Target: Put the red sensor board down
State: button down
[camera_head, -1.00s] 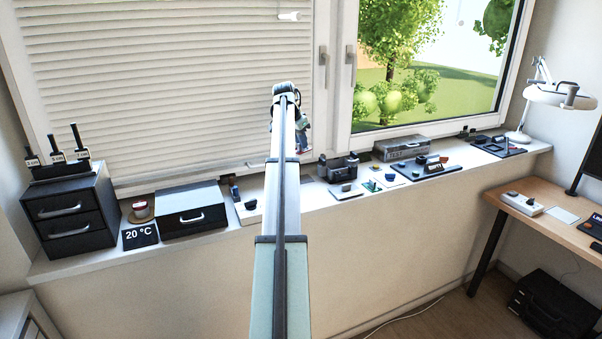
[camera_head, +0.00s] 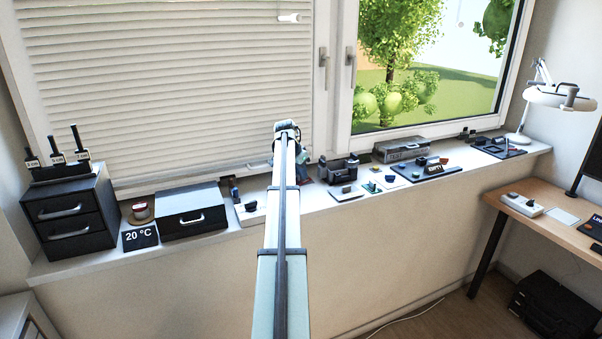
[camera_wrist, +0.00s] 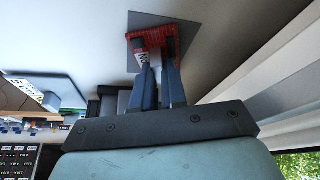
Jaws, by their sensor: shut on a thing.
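The red sensor board (camera_wrist: 165,36) is at the tips of my gripper (camera_wrist: 157,62) in the wrist view. The two dark fingers are shut on it. A flat grey square (camera_wrist: 191,33) lies behind the board, on the pale sill surface (camera_wrist: 90,14). I cannot tell whether the board touches it. In the head view my gripper (camera_head: 301,171) is low over the middle of the window sill, in front of the blind.
Left on the sill are a dark drawer unit (camera_head: 72,213), a wide drawer box (camera_head: 190,209) and a 20 °C sign (camera_head: 140,237). A dark holder (camera_head: 338,169) stands close right of my gripper, with small boards and a grey case (camera_head: 402,149) further right.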

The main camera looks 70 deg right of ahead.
jog(key=shift+f, duration=0.15)
jog(key=c, duration=1.2)
grip_release()
jog(key=v, duration=1.2)
jog(key=shift+a, duration=0.1)
